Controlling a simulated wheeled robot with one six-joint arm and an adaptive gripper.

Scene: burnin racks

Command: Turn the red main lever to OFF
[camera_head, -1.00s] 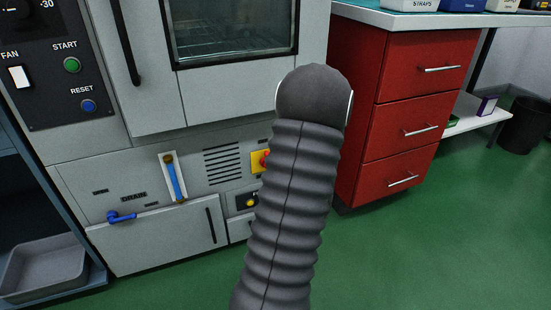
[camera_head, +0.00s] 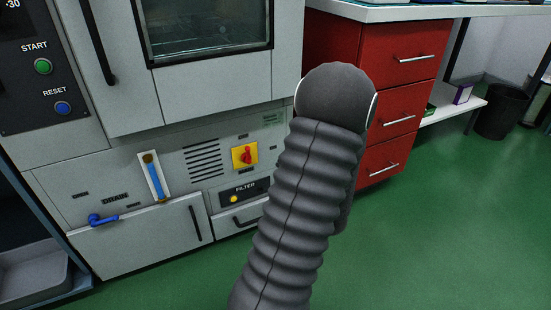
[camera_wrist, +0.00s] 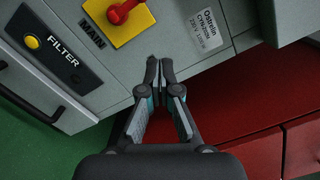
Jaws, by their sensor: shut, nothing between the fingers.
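The red main lever (camera_head: 247,155) sits on a yellow square plate (camera_head: 237,163) low on the grey cabinet front. In the wrist view the lever (camera_wrist: 121,12) is at the top edge, partly cut off, on its yellow plate (camera_wrist: 134,32) beside the label MAIN. My gripper (camera_wrist: 159,62) is shut and empty, its tips below and to the right of the plate in that picture, apart from the lever. In the head view my arm hides the gripper.
Left of the lever are a vent grille, a blue gauge tube (camera_head: 155,178) and a blue drain handle (camera_head: 103,219). A FILTER panel (camera_head: 245,193) sits just below it. A red drawer unit (camera_head: 395,105) stands to the right. Green floor (camera_head: 440,225) is clear in front.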

